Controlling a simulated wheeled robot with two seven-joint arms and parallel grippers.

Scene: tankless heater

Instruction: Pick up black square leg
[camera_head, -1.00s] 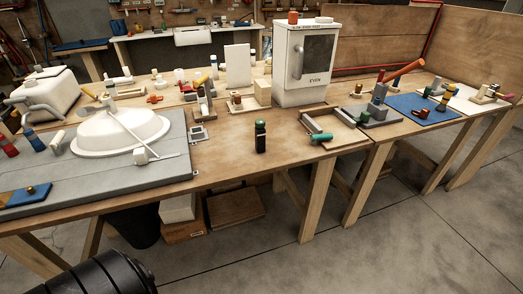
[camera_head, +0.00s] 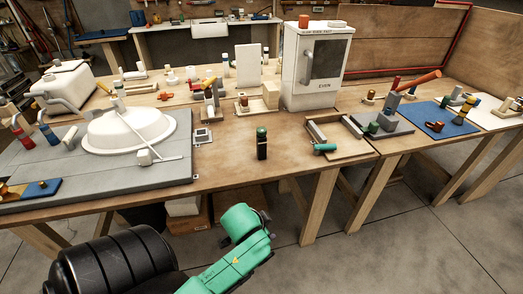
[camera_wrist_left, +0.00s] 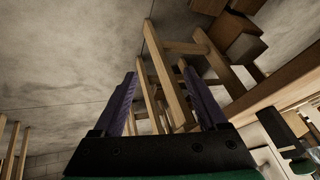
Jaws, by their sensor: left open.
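An upright black square leg (camera_head: 262,150) with a green top stands on the wooden table near its front edge, in the middle of the head view. My left arm comes in at the bottom left of the head view, in front of the table and apart from the leg. My left gripper (camera_wrist_left: 157,70) shows in the left wrist view, with its two purple-lined fingers apart and nothing between them. Beyond the fingers are wooden table legs and the floor. A dark piece with a green part is at the right edge there; I cannot tell what it is. My right gripper is out of view.
A white heater box (camera_head: 316,68) stands behind the leg to the right. A wooden tray (camera_head: 345,151) lies to its right. A white basin (camera_head: 127,130) sits on a grey mat (camera_head: 92,190) to the left. The tabletop around the leg is clear.

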